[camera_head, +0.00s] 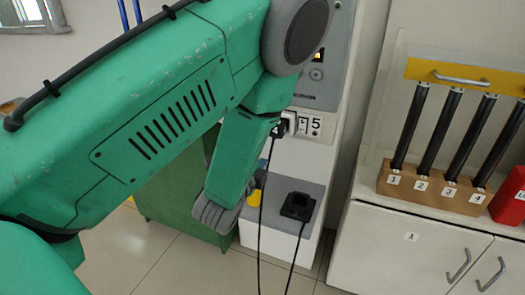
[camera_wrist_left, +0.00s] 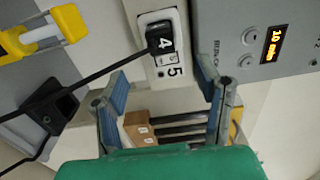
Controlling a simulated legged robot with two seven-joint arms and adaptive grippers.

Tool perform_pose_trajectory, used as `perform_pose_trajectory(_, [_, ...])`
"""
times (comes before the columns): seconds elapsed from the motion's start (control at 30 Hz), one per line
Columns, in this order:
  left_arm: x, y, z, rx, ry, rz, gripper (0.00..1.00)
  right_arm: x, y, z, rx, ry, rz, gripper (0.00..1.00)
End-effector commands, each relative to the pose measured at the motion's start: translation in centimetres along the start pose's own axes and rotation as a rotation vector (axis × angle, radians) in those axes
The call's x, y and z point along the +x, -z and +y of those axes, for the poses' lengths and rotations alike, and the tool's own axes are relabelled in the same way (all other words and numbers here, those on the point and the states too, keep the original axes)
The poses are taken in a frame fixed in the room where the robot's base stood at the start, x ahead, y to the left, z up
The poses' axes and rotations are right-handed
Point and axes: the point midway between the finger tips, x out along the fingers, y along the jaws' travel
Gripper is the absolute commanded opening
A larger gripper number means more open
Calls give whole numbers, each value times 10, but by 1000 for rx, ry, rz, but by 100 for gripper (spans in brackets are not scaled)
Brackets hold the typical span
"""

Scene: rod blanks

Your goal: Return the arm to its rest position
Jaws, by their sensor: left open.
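My left arm (camera_head: 165,125), green with black vent slots, comes in from the left in the head view and bends down in front of the grey machine. A grey ribbed part (camera_head: 215,214) shows at its lower end; the fingers cannot be made out there. In the left wrist view my left gripper (camera_wrist_left: 164,78) is open, its two blue-padded fingers apart with nothing between them. Beyond the fingers are a socket panel labelled 4 and 5 (camera_wrist_left: 172,72) and several dark rods (camera_wrist_left: 182,130). My right gripper is not in view.
A black holder (camera_head: 298,206) stands on a grey ledge. At right, several black rods (camera_head: 440,130) stand in a numbered wooden block (camera_head: 425,190) on a white cabinet (camera_head: 385,245). A red box (camera_head: 508,203) is beside it.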

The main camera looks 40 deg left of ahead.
Motion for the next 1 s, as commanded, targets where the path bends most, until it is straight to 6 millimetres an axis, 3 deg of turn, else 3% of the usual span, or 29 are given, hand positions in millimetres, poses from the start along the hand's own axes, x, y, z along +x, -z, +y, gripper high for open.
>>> perform_pose_trajectory(0.37, [0,0,1,-3,-5,0,59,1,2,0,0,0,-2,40])
perform_pose_trajectory(0.47, [-5,-1,17,-51,-61,-5,59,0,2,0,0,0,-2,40])
perform_pose_trajectory(0.57, [-22,-4,58,-183,-215,-31,59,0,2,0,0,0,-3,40])
perform_pose_trajectory(0.67, [-57,-6,118,-384,-446,-107,59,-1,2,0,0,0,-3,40])
perform_pose_trajectory(0.8, [-133,-6,195,-668,-788,-307,59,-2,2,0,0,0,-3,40])
perform_pose_trajectory(0.9, [-194,-4,232,-824,-990,-497,59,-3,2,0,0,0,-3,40])
perform_pose_trajectory(1.0, [-249,-3,253,-929,-1140,-686,59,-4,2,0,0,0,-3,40])
